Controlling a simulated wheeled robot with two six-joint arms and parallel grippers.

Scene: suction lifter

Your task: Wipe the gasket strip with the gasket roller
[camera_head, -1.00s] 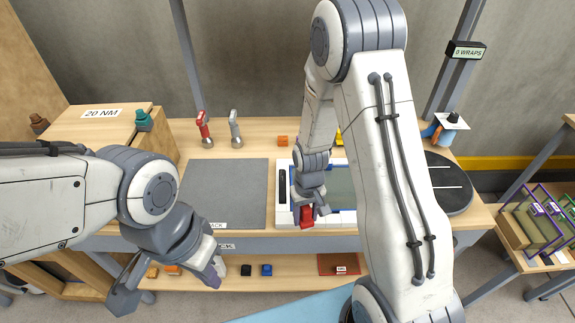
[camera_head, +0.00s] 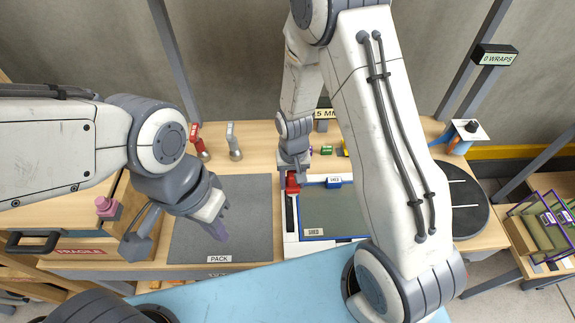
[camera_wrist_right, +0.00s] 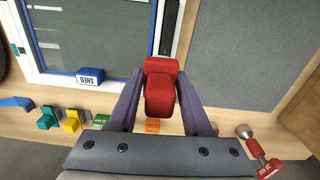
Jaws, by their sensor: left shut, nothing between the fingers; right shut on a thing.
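The red gasket roller (camera_head: 292,183) is held in my right gripper (camera_head: 293,172) over the far end of the white frame. It also shows between the fingers in the right wrist view (camera_wrist_right: 160,90). A narrow black strip, which looks like the gasket strip (camera_head: 290,215), runs along the left side of the white frame; part of it shows in the wrist view (camera_wrist_right: 170,28). The roller is in line with the strip's far end; I cannot tell whether they touch. My left gripper (camera_head: 217,226) is shut and empty above the grey PACK mat.
The grey PACK mat (camera_head: 205,247) lies left of the frame. A blue SHED block (camera_head: 333,183) sits at the panel's far edge. Red (camera_head: 199,143) and grey (camera_head: 233,142) tools stand behind the mat. A black turntable (camera_head: 462,215) is at right.

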